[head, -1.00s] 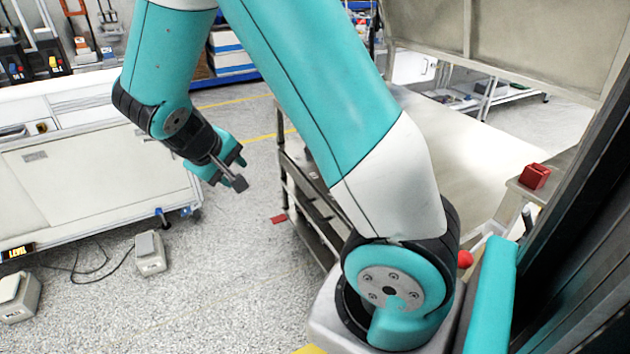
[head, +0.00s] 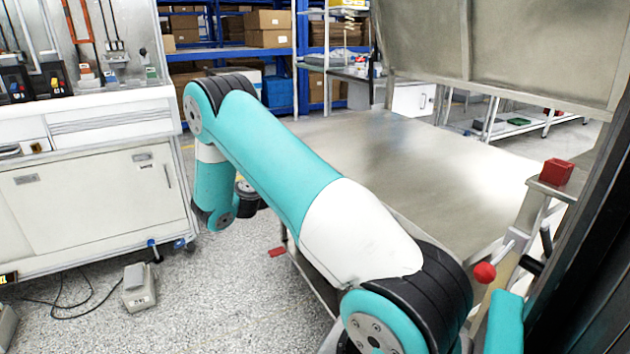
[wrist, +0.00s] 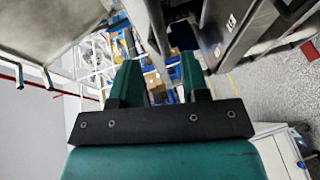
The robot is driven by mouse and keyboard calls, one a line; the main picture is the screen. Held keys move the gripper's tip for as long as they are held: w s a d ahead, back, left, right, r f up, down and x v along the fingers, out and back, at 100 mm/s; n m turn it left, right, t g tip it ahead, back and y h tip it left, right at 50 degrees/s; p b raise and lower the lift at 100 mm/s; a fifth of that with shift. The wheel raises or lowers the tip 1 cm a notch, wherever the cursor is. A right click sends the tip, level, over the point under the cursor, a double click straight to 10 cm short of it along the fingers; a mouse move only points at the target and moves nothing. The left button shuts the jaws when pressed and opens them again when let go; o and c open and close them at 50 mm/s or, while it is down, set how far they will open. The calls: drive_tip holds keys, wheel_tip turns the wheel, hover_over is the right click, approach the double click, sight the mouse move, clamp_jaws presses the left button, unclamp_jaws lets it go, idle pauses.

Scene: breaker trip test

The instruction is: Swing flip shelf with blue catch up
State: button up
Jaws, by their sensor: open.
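A small blue part (head: 153,246) sits low at the right end of a white cabinet (head: 90,205); I cannot tell whether it is the blue catch. No hanging flip shelf can be made out for certain beside it. A blue spot also shows on the white cabinet (wrist: 272,148) at the lower right of the wrist view. My gripper (wrist: 158,76) has its two green fingers apart, with nothing between them. In the head view my arm reaches left over the floor and hides the gripper.
A broad metal top (head: 430,170) lies flat behind my arm. A large grey panel (head: 500,40) stands raised above it. A red block (head: 556,172) and red ball knob (head: 485,272) are at right. A grey box (head: 138,288) with a cable is on the open floor.

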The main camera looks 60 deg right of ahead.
drive_tip(key=x, duration=0.8)
drive_tip(key=shift+a, duration=0.1)
clamp_jaws()
